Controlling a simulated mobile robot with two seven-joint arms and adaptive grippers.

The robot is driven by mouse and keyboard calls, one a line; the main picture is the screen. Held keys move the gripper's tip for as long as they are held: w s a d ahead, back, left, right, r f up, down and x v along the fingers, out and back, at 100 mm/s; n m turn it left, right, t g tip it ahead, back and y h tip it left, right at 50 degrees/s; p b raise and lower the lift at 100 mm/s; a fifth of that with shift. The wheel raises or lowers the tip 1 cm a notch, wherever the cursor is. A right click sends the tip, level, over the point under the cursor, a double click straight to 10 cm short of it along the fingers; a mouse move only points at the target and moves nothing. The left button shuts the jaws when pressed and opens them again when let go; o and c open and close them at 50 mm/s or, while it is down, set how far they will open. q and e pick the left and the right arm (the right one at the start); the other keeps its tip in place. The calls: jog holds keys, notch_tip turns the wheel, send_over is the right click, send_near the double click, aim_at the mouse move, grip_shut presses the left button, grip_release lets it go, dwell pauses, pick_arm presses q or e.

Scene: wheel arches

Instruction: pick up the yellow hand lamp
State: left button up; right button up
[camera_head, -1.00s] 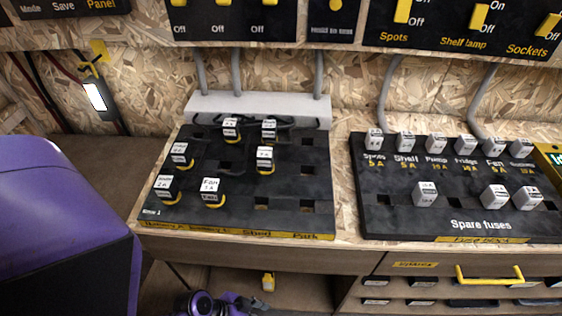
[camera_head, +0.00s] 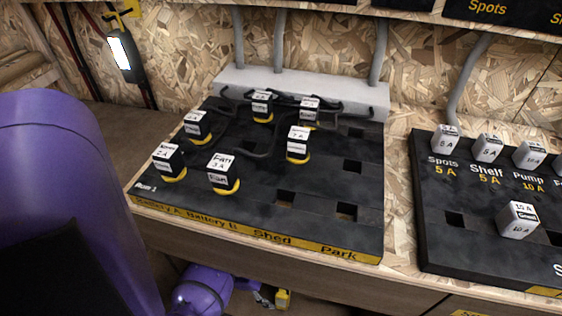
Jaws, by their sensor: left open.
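A lamp (camera_head: 121,57) with a lit white panel and dark casing hangs on the back wall at the upper left, with yellow parts (camera_head: 122,20) at its top. A small yellow object (camera_head: 283,298) is low under the bench, at the bottom edge of the view; it is too small to tell what it is. My left gripper (camera_head: 264,298) is low in front of the bench, open, just left of that yellow object and far below the lamp. Its fingers are small and partly cut off. My right gripper is not in view.
A black fuse board (camera_head: 230,200) with several fuses covers the bench middle. A spare-fuse board (camera_head: 470,225) stands to its right. Grey conduits (camera_head: 380,50) run down the chipboard wall. My large purple arm link fills the left side. The bench top left of the board is clear.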

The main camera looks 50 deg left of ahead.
pick_arm(q)
jog(key=b+x, duration=0.1)
jog(key=x, duration=0.2)
jog(key=b+x, duration=0.2)
jog(key=x, duration=0.1)
jog(key=shift+w+a+f, duration=0.1)
jog(key=shift+w+f, duration=0.1)
jog(key=shift+f, duration=0.2)
grip_shut()
